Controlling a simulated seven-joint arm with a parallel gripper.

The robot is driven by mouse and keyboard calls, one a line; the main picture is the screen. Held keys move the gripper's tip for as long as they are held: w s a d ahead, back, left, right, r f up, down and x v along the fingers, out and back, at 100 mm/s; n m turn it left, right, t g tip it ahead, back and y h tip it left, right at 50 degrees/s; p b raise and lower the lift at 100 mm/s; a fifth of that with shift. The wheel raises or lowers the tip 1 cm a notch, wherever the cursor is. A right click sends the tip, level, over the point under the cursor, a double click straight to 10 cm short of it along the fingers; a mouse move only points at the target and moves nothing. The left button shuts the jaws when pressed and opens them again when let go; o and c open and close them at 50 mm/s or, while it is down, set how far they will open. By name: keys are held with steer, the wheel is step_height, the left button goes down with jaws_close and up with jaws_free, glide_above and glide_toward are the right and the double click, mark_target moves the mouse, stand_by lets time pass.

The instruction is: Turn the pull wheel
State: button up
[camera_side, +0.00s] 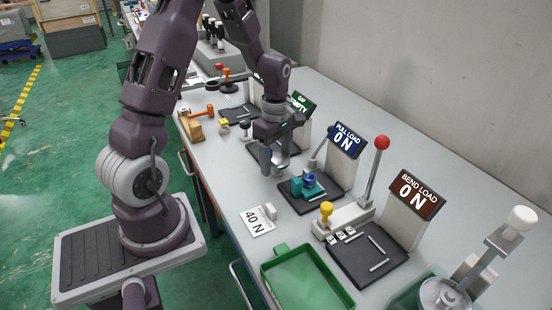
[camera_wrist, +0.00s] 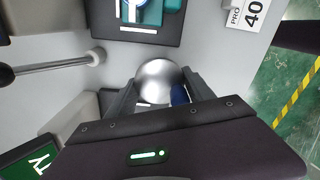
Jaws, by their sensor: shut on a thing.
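In the side view the silver piece (camera_side: 281,161) shows under my gripper (camera_side: 279,152), left of the pull load station. My gripper (camera_wrist: 160,98) is shut on the silver piece; the fingers hide part of it. The blue pull load sign (camera_side: 346,141) reads 0 N. A teal vise with a blue knob (camera_side: 310,181) stands on a black plate (camera_side: 300,203).
A wall bounds the back.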

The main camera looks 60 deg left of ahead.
steer(key=m, duration=0.4)
steer(key=shift+w, duration=0.1)
steer(key=m, duration=0.8)
steer(key=shift+w+m, duration=0.1)
steer(key=shift+m, duration=0.2)
steer(key=m, duration=0.3)
steer(key=shift+d+m, duration=0.1)
steer(key=shift+m, duration=0.3)
steer(key=m, duration=1)
steer(key=shift+d+m, duration=0.1)
steer(key=shift+m, duration=0.2)
steer(key=o, duration=1.4)
steer(key=shift+c, duration=0.2)
